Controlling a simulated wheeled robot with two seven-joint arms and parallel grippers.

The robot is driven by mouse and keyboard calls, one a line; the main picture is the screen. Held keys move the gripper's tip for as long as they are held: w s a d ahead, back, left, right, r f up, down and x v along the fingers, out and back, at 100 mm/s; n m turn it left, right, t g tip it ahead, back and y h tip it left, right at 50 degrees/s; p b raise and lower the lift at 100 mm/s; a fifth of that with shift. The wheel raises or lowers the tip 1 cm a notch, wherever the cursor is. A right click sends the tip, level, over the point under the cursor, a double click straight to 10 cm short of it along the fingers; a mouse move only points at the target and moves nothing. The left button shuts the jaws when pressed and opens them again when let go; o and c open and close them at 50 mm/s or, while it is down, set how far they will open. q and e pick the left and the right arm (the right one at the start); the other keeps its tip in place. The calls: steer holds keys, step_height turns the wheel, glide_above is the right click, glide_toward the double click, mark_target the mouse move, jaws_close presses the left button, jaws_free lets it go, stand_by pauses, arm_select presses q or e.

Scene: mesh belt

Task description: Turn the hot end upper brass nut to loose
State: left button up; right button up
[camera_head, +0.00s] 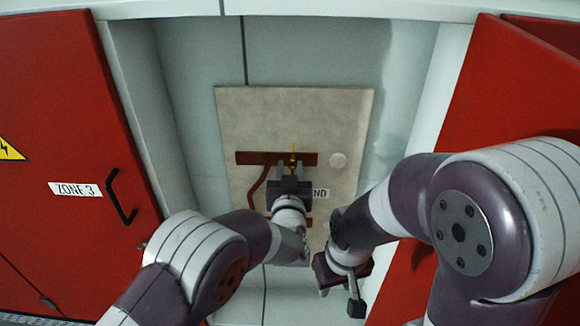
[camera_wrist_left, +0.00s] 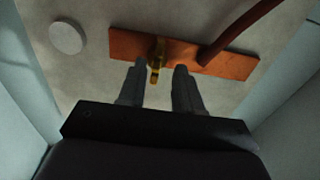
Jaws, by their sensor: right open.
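The brass nut (camera_head: 293,154) sits on the right part of the upper copper bar (camera_head: 255,158), with a thin brass piece sticking up. In the left wrist view the nut (camera_wrist_left: 157,50) stands on the copper bar (camera_wrist_left: 225,62). My left gripper (camera_head: 291,168) is at the bar; its fingers (camera_wrist_left: 160,69) are spread around the nut, closer on the left side, with a gap on the right. Contact cannot be made out. My right gripper (camera_head: 340,291) is open and empty, low and right of the panel. A lower copper bar (camera_head: 304,223) is mostly hidden by my left arm.
A beige panel (camera_head: 235,110) is fixed inside the cabinet. A brown cable (camera_head: 256,185) curves down from the upper bar. A white disc (camera_head: 338,160) and a partly hidden label (camera_head: 321,193) are to the right. Red doors (camera_head: 60,130) stand open on both sides.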

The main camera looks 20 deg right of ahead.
arm_select(q)
steer(key=shift+d, duration=0.2)
steer(key=shift+w+d+f, duration=0.1)
steer(key=shift+w+d, duration=0.05)
steer(key=shift+w+d+f, duration=0.1)
steer(key=shift+w+f, duration=0.05)
steer(key=shift+w, duration=0.1)
steer(key=c, duration=0.4)
jaws_close()
arm_select(e)
steer(key=shift+w+d+f, duration=0.2)
steer(key=shift+w+d, duration=0.15)
steer(key=shift+f, duration=0.1)
